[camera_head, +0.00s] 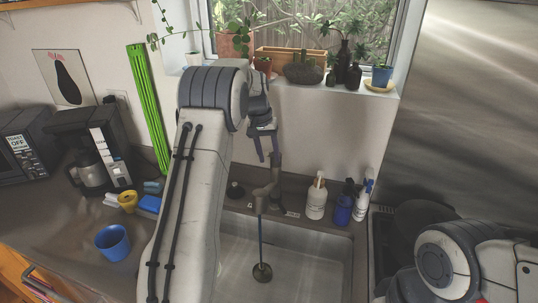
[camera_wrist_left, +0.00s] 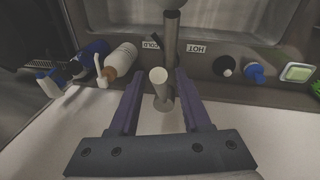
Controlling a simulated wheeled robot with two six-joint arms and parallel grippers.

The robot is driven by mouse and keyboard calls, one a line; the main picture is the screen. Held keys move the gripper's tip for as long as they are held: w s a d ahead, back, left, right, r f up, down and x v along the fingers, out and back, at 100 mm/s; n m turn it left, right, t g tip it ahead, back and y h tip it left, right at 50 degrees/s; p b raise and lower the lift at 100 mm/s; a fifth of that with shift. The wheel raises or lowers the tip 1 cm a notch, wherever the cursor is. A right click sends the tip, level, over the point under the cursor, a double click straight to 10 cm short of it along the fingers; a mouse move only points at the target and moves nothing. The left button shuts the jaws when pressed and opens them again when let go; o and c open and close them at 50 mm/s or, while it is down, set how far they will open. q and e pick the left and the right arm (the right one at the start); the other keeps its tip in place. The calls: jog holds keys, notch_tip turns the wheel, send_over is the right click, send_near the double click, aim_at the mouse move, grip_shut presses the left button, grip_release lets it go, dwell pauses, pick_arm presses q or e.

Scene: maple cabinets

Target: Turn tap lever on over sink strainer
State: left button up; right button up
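The grey-brown tap (camera_head: 265,190) stands at the back of the sink, with an upright part at its top that looks like the lever (camera_head: 277,160). My left gripper (camera_head: 268,158) is open and empty, pointing down just above and behind the tap in the head view. In the left wrist view the tap's round-ended tube (camera_wrist_left: 159,84) shows between the two spread purple fingers of the gripper (camera_wrist_left: 160,90). I cannot tell if either finger touches it. The dark sink strainer (camera_head: 262,273) lies in the basin below. A thin blue line runs from the tap down to it. My right gripper is out of view.
A white pump bottle (camera_head: 316,200) and a blue bottle (camera_head: 343,207) stand right of the tap. Potted plants line the window sill (camera_head: 300,84). A blue mug (camera_head: 112,243) and coffee maker (camera_head: 95,150) are on the left. The sink basin (camera_head: 310,260) is otherwise clear.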

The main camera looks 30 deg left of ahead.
pick_arm(q)
notch_tip(320, 180, up, 10)
jog(key=s+a+b, duration=0.1)
jog(key=b, duration=0.1)
jog(key=shift+s+a+r, duration=0.15)
jog(key=shift+r, duration=0.05)
dwell(0.5)
jog(key=s+d+f+m+b, duration=0.2)
jog(key=s+d+f+m, duration=0.15)
jog(key=s+d, duration=0.6)
jog(key=s+d+f+m+b, duration=0.25)
jog(key=s+d+f, duration=0.2)
jog(key=d, duration=1.05)
jog(key=s+d+f+m+b, duration=0.1)
jog(key=s+f, duration=0.2)
jog(key=s, duration=0.4)
jog(key=s+d+f+m+g+b, duration=0.1)
jog(key=s+f, duration=0.3)
jog(key=s, duration=0.4)
jog(key=s+d+f+m+b, duration=0.1)
jog(key=s+f, duration=0.3)
jog(key=s, duration=0.4)
jog(key=shift+s+d+m+b, duration=0.3)
jog(key=shift+m+b, duration=0.1)
jog(key=shift+m, duration=0.4)
